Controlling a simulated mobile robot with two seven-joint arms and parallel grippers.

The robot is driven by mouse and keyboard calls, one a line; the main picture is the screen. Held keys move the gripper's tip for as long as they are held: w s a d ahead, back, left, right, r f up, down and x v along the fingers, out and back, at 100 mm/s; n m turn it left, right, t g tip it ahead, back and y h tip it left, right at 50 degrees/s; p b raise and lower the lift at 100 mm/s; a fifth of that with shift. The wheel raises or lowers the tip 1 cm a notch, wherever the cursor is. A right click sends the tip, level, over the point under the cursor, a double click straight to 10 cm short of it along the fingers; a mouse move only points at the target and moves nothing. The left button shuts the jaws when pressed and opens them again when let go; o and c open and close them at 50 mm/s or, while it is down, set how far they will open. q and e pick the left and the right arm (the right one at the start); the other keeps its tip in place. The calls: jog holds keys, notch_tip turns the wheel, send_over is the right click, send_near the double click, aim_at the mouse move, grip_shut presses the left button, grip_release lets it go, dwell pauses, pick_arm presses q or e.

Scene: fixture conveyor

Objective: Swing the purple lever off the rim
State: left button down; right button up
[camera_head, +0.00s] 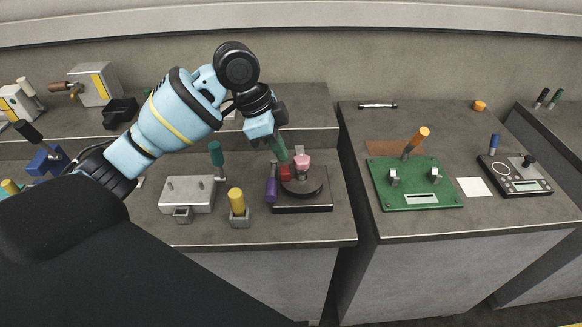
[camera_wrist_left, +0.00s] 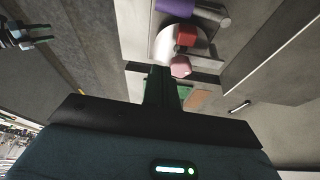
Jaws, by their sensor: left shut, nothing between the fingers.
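The purple lever (camera_head: 271,188) stands at the left edge of a fixture with a dark round disc (camera_head: 311,192) on a flat base plate (camera_head: 304,208). A red block (camera_head: 286,173) and a pink knob (camera_head: 302,160) sit on the fixture, beside the lever. My left gripper (camera_head: 282,153) is shut and empty, its green fingers pointing down just behind the red block and pink knob. In the left wrist view, the shut fingers (camera_wrist_left: 161,88) are close to the pink knob (camera_wrist_left: 181,67); the purple lever (camera_wrist_left: 174,8) is farther off, partly cut by the top edge.
A light metal box (camera_head: 187,192) and a yellow peg in a holder (camera_head: 237,202) stand left of the fixture. A green-handled lever (camera_head: 216,154) is behind them. Across a gap, the right table holds a green board (camera_head: 414,184) and a dark scale-like device (camera_head: 515,176).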

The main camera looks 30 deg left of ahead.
pick_arm(q)
send_near(289, 192)
jog(key=d+f, duration=0.1)
jog(key=w+d+f, duration=0.1)
jog(key=f, duration=0.1)
jog(key=d+f, duration=0.1)
jog(key=d, duration=0.1)
jog(key=shift+w+f+b, duration=0.3)
jog(key=shift+w+b, duration=0.1)
jog(key=shift+s+a+f, duration=0.2)
jog(key=shift+a+f, duration=0.1)
jog(key=shift+a, duration=0.25)
jog(key=shift+s+a+f, duration=0.25)
jog(key=shift+a+f, duration=0.1)
jog(key=shift+a, duration=0.15)
jog(key=shift+s+a+f, duration=0.25)
jog(key=shift+s+a, duration=0.05)
jog(key=shift+a, duration=0.2)
pick_arm(e)
jog(key=shift+s+f, duration=0.4)
jog(key=shift+s, duration=0.25)
